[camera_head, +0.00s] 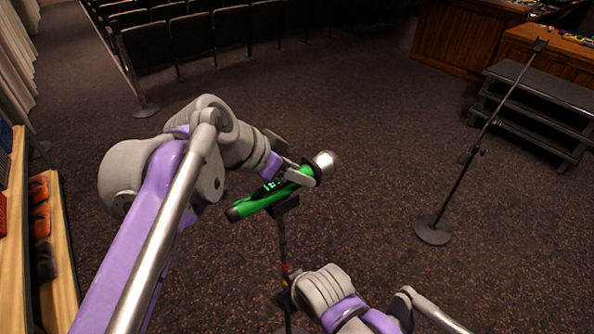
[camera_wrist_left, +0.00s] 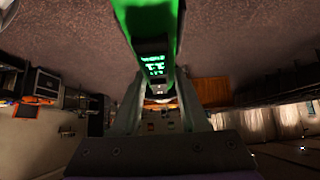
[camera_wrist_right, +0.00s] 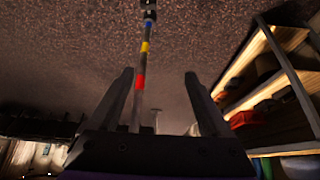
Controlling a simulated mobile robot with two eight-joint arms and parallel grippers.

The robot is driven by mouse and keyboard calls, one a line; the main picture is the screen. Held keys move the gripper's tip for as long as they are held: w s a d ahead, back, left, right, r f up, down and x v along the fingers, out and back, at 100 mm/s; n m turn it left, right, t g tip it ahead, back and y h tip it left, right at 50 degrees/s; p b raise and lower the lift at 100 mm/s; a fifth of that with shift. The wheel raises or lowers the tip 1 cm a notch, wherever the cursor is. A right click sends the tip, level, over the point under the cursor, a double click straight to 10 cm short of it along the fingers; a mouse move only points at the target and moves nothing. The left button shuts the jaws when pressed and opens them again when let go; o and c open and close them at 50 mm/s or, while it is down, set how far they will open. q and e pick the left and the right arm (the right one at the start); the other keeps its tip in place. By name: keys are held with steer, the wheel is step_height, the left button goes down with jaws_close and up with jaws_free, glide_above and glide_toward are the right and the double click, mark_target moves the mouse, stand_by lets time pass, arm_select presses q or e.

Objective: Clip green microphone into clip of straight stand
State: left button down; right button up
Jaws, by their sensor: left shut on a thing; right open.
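The green microphone (camera_head: 262,198) has a silver head at its upper right and a small lit display. My left gripper (camera_head: 302,177) is shut on it near the head; the microphone also fills the top of the left wrist view (camera_wrist_left: 150,25). The straight stand (camera_head: 283,245) rises below the microphone, with its dark clip (camera_head: 286,206) right under the body. Whether the microphone sits in the clip or just above it I cannot tell. My right gripper (camera_wrist_right: 160,85) is open, with the stand's pole and its coloured bands (camera_wrist_right: 140,83) showing between its fingers.
A second stand with a slanted pole (camera_head: 463,157) and round base stands at the right. Dark steps (camera_head: 540,105) and wooden desks (camera_head: 465,38) are behind it. A wooden shelf (camera_head: 52,240) with orange and dark items is at the left. Rows of seats (camera_head: 190,40) are at the back.

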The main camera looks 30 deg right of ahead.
arm_select(q)
steer(key=shift+f+b, duration=0.3)
steer(key=shift+f, duration=0.6)
arm_select(e)
steer(key=shift+s+f, duration=0.2)
steer(key=shift+f, duration=0.3)
arm_select(q)
jaws_free()
steer(key=shift+r, duration=0.1)
stand_by(0.5)
steer(key=shift+r+p, duration=1.5)
steer(key=shift+r, duration=0.85)
steer(key=shift+r+p, duration=0.5)
steer(key=shift+r, duration=0.65)
steer(key=shift+w, duration=0.1)
arm_select(e)
steer(key=w+r, duration=0.3)
steer(key=r, duration=0.3)
steer(key=shift+w+t, duration=0.15)
steer(key=shift+t, duration=0.15)
